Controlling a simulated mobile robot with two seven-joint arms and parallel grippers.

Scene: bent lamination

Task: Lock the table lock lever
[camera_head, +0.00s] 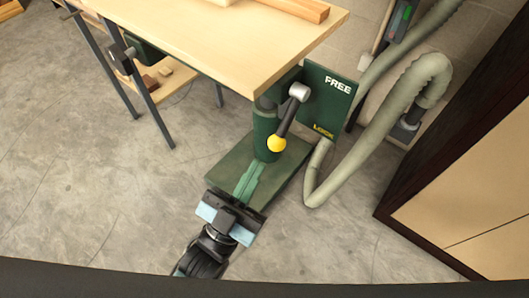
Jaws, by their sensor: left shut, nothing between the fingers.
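The lock lever (286,122) is a black rod with a yellow ball knob (277,144) and a grey hub at its upper end. It slants down and left from the hub, with its knob left of the yellow LOCK word. A green panel (330,103) behind it reads FREE at the top and LOCK at the bottom. The lever sits by the green column under the wooden tabletop (220,40). My left gripper (230,210) is shut and empty, below and left of the knob and apart from it, over the front of the green base plate. My right gripper is not in view.
The green base plate (285,165) carries the column. A grey-green hose (350,160) loops at the right, near a dark-framed cabinet (450,200). The tabletop overhangs above the lever. Concrete floor (100,205) is clear at the left.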

